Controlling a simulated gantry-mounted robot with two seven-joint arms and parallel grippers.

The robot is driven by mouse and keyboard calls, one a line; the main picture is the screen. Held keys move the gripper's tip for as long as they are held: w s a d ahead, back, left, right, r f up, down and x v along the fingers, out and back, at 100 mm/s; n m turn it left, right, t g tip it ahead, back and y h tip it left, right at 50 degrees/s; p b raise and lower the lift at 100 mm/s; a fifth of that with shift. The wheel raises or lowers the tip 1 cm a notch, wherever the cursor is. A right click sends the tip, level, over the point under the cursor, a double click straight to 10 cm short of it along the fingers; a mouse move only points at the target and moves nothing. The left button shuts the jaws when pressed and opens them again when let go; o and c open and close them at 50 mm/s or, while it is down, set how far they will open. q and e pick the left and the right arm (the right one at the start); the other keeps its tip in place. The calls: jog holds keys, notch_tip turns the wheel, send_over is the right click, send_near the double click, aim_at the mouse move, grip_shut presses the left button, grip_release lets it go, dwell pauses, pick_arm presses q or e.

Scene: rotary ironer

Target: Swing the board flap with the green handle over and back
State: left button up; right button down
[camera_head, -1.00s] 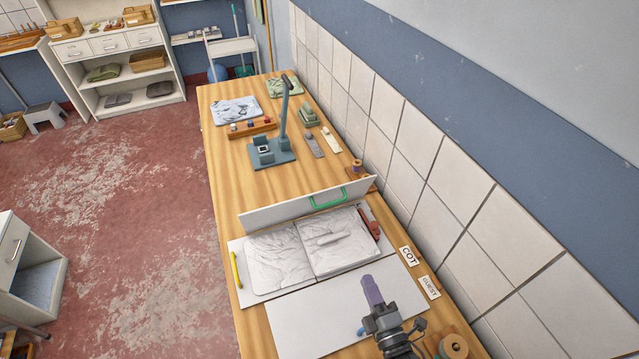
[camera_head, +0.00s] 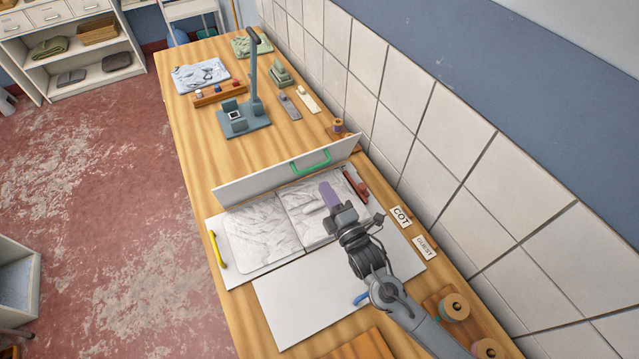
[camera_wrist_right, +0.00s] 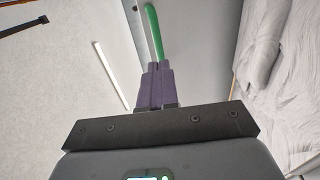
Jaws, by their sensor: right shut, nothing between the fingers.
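The white board flap (camera_head: 250,180) stands up on its edge behind the folding board, tilted little if at all. Its green handle (camera_head: 311,164) is on its upper edge side, towards the right. My right gripper (camera_head: 328,190) has purple fingers, shut and empty, over the right part of the pale cloth (camera_head: 265,238), in front of the flap. In the right wrist view the green handle (camera_wrist_right: 155,32) shows just beyond the purple fingertips (camera_wrist_right: 156,68); I cannot tell whether they touch. My left gripper is not in view.
The board also has a yellow handle (camera_head: 217,251), a red handle (camera_head: 355,184) and a blue handle (camera_head: 361,299). A blue-grey stand (camera_head: 248,115) is beyond the flap. The tiled wall (camera_head: 440,150) borders the bench on the right. Thread spools (camera_head: 454,307) stand at the near right.

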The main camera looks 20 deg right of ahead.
jog(key=w, duration=0.1)
jog(key=w+b, duration=0.1)
jog(key=w, duration=0.2)
jog(key=shift+w+a+r+b, duration=0.15)
jog(key=shift+a+r+b, duration=0.1)
jog(key=shift+b, duration=0.15)
jog(key=shift+r, duration=0.1)
